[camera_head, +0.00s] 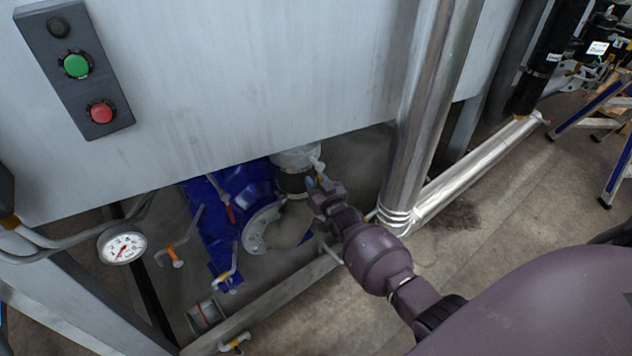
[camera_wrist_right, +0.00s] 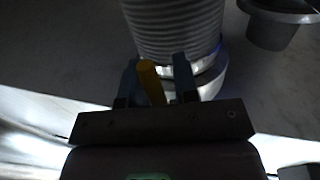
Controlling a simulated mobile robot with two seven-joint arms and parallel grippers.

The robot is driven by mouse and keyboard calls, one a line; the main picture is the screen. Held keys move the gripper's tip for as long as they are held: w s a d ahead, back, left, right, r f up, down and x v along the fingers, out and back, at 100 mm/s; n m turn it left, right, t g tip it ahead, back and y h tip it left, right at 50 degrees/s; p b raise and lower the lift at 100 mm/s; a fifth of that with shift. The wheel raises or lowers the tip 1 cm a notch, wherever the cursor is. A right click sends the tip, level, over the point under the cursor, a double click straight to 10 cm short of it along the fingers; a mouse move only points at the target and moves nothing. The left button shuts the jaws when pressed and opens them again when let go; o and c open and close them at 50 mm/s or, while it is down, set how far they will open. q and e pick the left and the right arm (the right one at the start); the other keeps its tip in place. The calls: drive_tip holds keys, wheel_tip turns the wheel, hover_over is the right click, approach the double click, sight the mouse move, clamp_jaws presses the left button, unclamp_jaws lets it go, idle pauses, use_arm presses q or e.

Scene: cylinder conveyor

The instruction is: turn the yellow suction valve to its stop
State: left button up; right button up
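In the right wrist view a yellow valve handle (camera_wrist_right: 151,82) stands up between the two fingers of my right gripper (camera_wrist_right: 157,80). The fingers are apart, with a gap between the handle and the right-hand finger; the left-hand finger is close beside it, and I cannot tell if it touches. In the head view my right gripper (camera_head: 319,184) reaches under the grey panel, beside a pale cylindrical fitting (camera_head: 297,158) above the blue pump (camera_head: 240,187). The yellow handle is too small and covered there to make out clearly. My left gripper is not in view.
The grey panel (camera_head: 250,80) overhangs the work spot. A shiny vertical pipe (camera_head: 428,105) stands close to the right of my gripper. A pressure gauge (camera_head: 122,248) and small levers are at the lower left. A ribbed hose (camera_wrist_right: 175,30) rises behind the handle in the wrist view.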

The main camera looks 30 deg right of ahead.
drive_tip(key=s+a+p, duration=0.1)
drive_tip(key=s+p, duration=0.1)
drive_tip(key=s, duration=0.8)
drive_tip(key=shift+s+a, duration=0.15)
drive_tip(key=shift+s, duration=0.2)
